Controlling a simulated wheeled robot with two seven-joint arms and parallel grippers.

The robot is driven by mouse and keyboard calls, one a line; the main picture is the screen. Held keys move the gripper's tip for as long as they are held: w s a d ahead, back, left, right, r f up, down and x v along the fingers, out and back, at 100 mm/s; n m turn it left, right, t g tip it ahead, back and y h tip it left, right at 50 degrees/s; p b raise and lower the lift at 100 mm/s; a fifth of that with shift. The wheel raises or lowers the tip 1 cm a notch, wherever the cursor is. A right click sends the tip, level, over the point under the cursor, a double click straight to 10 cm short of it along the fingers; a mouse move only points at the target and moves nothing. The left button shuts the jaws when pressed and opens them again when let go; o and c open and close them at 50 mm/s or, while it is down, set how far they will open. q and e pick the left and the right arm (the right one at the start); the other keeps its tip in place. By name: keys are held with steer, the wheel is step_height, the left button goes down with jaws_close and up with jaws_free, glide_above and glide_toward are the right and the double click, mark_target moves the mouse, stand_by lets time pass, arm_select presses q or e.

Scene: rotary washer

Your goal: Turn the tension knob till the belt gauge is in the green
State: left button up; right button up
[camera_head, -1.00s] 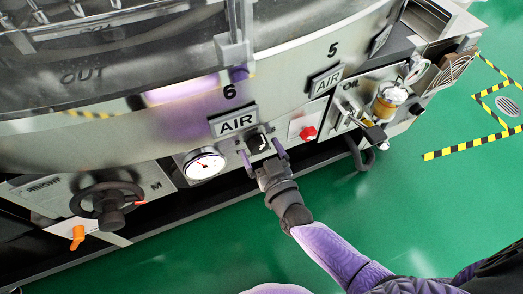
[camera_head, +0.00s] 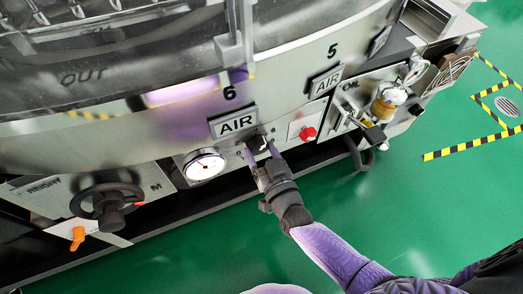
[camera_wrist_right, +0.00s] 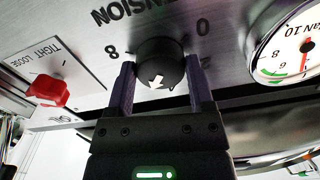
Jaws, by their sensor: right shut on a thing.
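The black tension knob (camera_head: 260,145) sits on the panel below the AIR 6 label. In the right wrist view the knob (camera_wrist_right: 160,65) has a white arrow and numbers around it. My right gripper (camera_head: 262,153) is shut on the knob, one finger on each side; the fingers also show in the right wrist view (camera_wrist_right: 161,88). The belt gauge (camera_head: 204,164) is a round white dial left of the knob. In the right wrist view the gauge (camera_wrist_right: 288,45) is partly cut off; its red needle appears beside the green arc, not clearly on it. My left gripper is out of view.
A red knob (camera_head: 308,133) is on the panel to the right, with a TIGHT/LOOSE label in the right wrist view. A black handwheel (camera_head: 107,204) and orange valve (camera_head: 78,237) are at the left. The green floor (camera_head: 420,230) is clear in front.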

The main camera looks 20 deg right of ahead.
steer(key=m, duration=0.5)
steer(key=shift+m, duration=1)
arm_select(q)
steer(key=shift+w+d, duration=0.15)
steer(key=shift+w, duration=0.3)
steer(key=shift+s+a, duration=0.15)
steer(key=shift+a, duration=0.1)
arm_select(e)
steer(key=shift+m, duration=0.4)
steer(key=o, duration=1.2)
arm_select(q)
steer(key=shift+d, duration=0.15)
arm_select(e)
steer(key=shift+o, duration=0.2)
